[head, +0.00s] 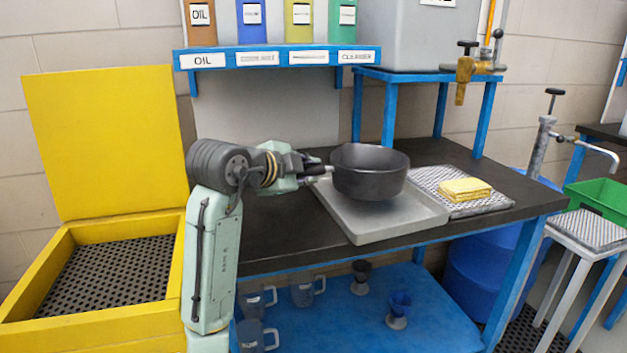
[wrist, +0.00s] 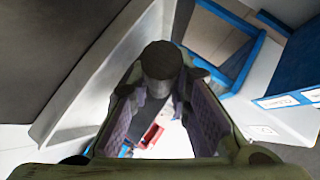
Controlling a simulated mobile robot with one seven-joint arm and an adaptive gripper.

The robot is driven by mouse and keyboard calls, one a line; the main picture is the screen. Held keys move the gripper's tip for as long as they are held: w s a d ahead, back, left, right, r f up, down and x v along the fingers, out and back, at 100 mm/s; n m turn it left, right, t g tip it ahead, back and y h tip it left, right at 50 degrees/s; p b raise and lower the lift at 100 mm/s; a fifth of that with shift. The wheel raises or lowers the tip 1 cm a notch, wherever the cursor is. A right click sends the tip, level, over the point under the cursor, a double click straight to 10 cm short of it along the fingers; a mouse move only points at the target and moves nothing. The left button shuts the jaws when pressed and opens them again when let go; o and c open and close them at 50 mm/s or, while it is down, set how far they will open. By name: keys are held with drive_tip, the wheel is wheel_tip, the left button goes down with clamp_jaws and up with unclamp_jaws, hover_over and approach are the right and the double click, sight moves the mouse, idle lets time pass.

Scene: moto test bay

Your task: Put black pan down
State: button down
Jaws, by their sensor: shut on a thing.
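The black pan (head: 370,178) is upright over the grey tray (head: 372,228) on the dark workbench. I cannot tell whether its base touches the tray or hangs just above it. My gripper (head: 318,172) reaches in from the left and is shut on the pan at its left side. In the wrist view, a dark rounded piece (wrist: 162,62), seemingly the pan's handle, sits between the fingers of my gripper (wrist: 160,100). The gripper hides part of the handle in the head view.
A yellow cloth (head: 465,189) lies on a checkered mat (head: 437,181) right of the tray. A blue labelled shelf (head: 275,57) is above. The dark worktop (head: 285,235) is bare at front left. An open yellow bin (head: 60,240) stands left.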

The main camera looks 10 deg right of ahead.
drive_tip(key=shift+w+d, duration=0.7)
drive_tip(key=shift+w, duration=0.05)
drive_tip(key=shift+w+f, duration=0.1)
drive_tip(key=shift+f, duration=1.7)
drive_tip(key=c, duration=1.5)
unclamp_jaws()
drive_tip(key=shift+f, duration=0.1)
